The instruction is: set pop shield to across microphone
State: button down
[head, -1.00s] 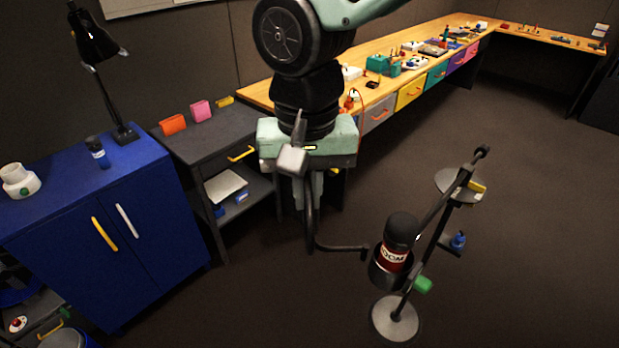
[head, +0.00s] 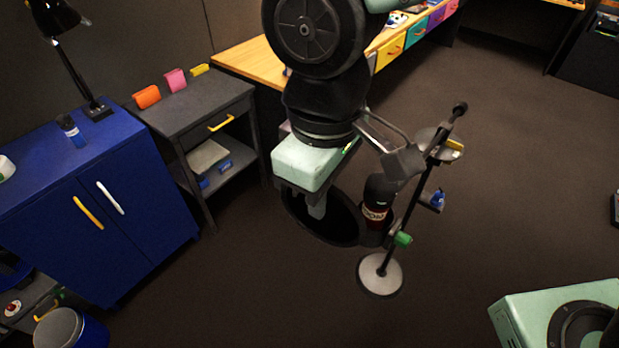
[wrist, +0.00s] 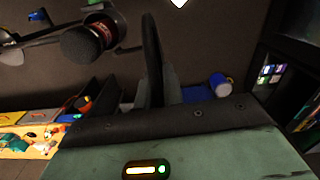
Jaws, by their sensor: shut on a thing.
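The pop shield is a black round disc (head: 338,222) with a thin rim, just left of the microphone. In the wrist view it shows edge-on as a dark upright strip (wrist: 152,55). My gripper (head: 317,208) is shut on the shield's upper left part, its fingers pointing down. The microphone (head: 382,192) is black with a red band and hangs on a boom stand (head: 409,205); its rounded head shows in the wrist view (wrist: 82,43). The shield's right edge comes close to the microphone; I cannot tell whether they touch. The shield's arm is mostly hidden.
The stand's round base (head: 380,276) is on open floor. A green knob (head: 402,239) and a small round shelf (head: 436,140) are on the stand. A blue cabinet (head: 140,225) and a grey side table (head: 190,115) stand left. The floor to the right is mostly clear.

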jog(key=shift+s+d+n, duration=0.2)
jog(key=shift+d+n, duration=0.15)
jog(key=shift+n, duration=0.15)
jog(key=c, duration=1.5)
grip_release()
notch_tip(320, 180, up, 18)
jog(key=shift+f+b, duration=0.25)
jog(key=shift+b, duration=0.9)
jog(key=shift+s, duration=0.1)
